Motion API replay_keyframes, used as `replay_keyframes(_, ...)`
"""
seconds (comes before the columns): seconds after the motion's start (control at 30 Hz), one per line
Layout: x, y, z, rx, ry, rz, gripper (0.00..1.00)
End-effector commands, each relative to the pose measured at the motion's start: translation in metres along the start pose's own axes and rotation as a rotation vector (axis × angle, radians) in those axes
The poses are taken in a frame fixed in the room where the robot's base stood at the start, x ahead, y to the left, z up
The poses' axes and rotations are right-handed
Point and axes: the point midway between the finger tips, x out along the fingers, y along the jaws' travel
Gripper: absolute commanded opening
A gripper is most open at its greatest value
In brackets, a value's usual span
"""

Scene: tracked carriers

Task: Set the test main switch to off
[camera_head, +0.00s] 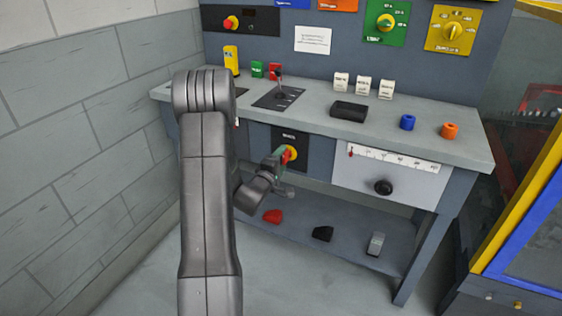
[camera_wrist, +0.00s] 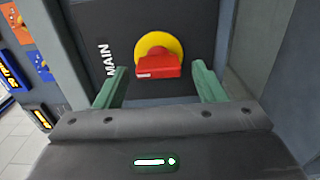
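The main switch is a red handle (camera_wrist: 158,68) on a yellow round plate (camera_wrist: 173,44), set in a dark panel with the label MAIN (camera_wrist: 108,60) in the wrist view. In the head view the switch (camera_head: 291,153) sits on the dark panel under the bench top, partly hidden by my gripper. My gripper (camera_wrist: 158,85) has its two green fingers apart, one on each side of the red handle, with nothing between them that they touch. In the head view my gripper (camera_head: 281,158) is right in front of the switch. Any contact with the handle cannot be told.
The bench top (camera_head: 330,125) overhangs the panel. A white drawer front with a black knob (camera_head: 383,187) is right of the switch. A lower shelf (camera_head: 345,232) holds a red, a black and a grey item. A grey wall (camera_head: 70,130) stands left.

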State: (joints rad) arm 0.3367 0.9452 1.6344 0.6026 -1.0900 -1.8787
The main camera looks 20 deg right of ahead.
Motion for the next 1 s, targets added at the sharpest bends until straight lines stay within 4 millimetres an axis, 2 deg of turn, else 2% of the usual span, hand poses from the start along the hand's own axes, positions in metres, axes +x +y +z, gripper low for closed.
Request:
replay_keyframes(0.23, -0.001, 0.001, 0.0, 0.001, 0.0, 0.001, 0.64)
replay_keyframes(0.37, -0.012, 0.001, 0.0, 0.0, 0.0, 0.0, 0.64)
replay_keyframes(0.8, -0.106, 0.001, -0.001, -0.002, 0.004, -0.001, 0.64)
replay_keyframes(1.0, -0.132, 0.0, -0.001, -0.001, 0.002, 0.0, 0.64)
